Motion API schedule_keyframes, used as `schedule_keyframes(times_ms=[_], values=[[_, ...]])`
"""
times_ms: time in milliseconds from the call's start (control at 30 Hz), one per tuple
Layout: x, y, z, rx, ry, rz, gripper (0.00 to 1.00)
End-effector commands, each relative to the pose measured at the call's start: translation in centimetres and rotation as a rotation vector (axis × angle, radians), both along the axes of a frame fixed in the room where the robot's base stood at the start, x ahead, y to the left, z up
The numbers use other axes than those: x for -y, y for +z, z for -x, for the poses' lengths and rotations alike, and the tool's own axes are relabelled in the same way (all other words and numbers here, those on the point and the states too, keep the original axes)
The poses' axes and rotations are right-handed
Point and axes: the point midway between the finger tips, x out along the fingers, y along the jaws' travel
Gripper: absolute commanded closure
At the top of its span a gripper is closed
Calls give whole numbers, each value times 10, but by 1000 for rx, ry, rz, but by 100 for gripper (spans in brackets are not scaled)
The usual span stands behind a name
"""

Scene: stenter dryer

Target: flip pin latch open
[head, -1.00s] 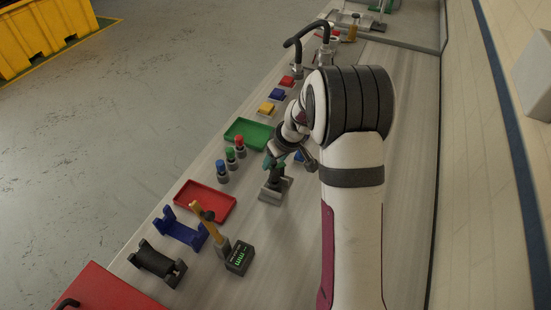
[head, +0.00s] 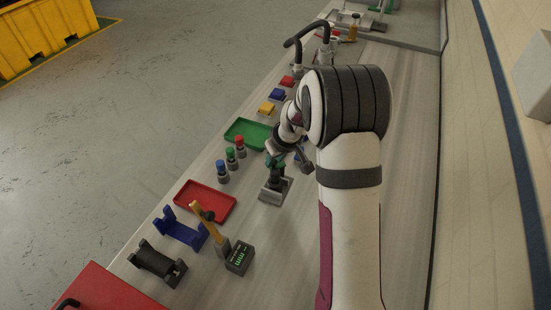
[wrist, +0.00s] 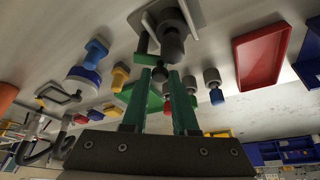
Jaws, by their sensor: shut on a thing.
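The pin latch (head: 273,194) is a small grey base plate with a dark upright cylinder, on the bench just below my gripper in the head view. In the wrist view the pin latch (wrist: 171,44) is at the top centre, with its thin dark arm beside the cylinder. My gripper (wrist: 162,76) has two green fingers closed in on the end of the latch's arm. The contact is partly hidden by the fingers. In the head view my gripper (head: 274,162) is at the top of the latch, partly covered by my arm.
A red tray (head: 205,202) and a green tray (head: 247,133) lie to the left, with several coloured knobs (head: 231,155) between them. A blue cradle (head: 180,232) and a digital gauge (head: 239,258) stand at lower left.

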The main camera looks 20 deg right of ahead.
Motion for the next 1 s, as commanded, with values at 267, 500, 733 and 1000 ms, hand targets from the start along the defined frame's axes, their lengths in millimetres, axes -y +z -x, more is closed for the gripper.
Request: schedule_keyframes(times_ms=[267, 500, 733, 1000], values=[[-3, 0, -7, 1, -216, 2, 100], [-4, 0, -14, 2, -442, 3, 100], [-3, 0, -20, 3, -662, 3, 100], [0, 0, -27, 3, -919, 1, 100]])
